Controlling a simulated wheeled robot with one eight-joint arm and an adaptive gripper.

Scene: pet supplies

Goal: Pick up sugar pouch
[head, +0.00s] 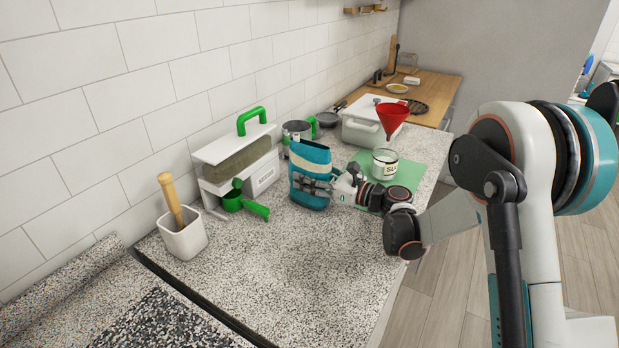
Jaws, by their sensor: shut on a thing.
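The sugar pouch (313,157) is a teal bag with a cream band, standing upright, slightly tilted, near the middle of the speckled counter. My gripper (318,187) reaches in from the right and is shut on the pouch at about its middle height. The fingers cover part of the pouch's front. I cannot tell whether the pouch's base touches the counter.
A white box with a green handle (241,150) and a green scoop (243,200) are left of the pouch. A pestle stands in a white mortar (184,238). The front counter (300,275) is clear.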

